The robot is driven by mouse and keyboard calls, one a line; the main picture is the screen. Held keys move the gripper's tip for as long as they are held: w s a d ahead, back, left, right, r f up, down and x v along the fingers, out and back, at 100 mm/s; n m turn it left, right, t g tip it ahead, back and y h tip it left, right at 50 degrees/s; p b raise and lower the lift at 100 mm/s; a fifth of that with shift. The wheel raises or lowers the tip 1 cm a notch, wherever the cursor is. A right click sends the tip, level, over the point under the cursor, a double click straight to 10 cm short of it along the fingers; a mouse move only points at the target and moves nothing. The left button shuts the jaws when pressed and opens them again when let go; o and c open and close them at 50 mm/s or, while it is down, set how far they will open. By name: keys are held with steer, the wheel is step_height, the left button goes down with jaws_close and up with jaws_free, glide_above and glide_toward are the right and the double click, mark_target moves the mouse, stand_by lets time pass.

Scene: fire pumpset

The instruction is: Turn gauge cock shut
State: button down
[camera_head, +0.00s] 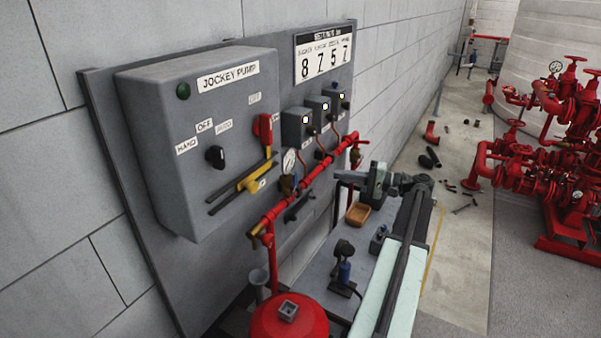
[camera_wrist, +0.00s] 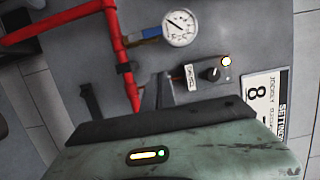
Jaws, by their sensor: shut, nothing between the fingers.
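The round white pressure gauge (camera_head: 289,160) stands above the sloping red pipe (camera_head: 299,193) on the wall board. The gauge cock (camera_head: 287,184), with a blue part, sits just below it. In the wrist view the gauge (camera_wrist: 180,27) is at the top, and the cock's blue handle (camera_wrist: 146,35) lies between it and the red pipe, roughly along the branch. Whether the cock is open is unclear. My gripper (camera_head: 341,177) is shut and empty, right of the gauge and apart from the cock. In the wrist view its fingertips (camera_wrist: 155,92) are below the cock, partly hidden by its body.
The grey jockey pump box (camera_head: 205,150) with a red switch handle juts out at left. Small switch boxes (camera_head: 297,126) are right of the gauge. Below my arm, a bench (camera_head: 318,258) holds an orange tray (camera_head: 358,214). Red pump piping (camera_head: 530,170) stands at far right.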

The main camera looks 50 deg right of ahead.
mark_target(295, 184)
steer(key=w+a, duration=0.7)
steer(key=a, duration=0.1)
steer(key=shift+w+a, duration=0.3)
steer(key=shift+w, duration=0.05)
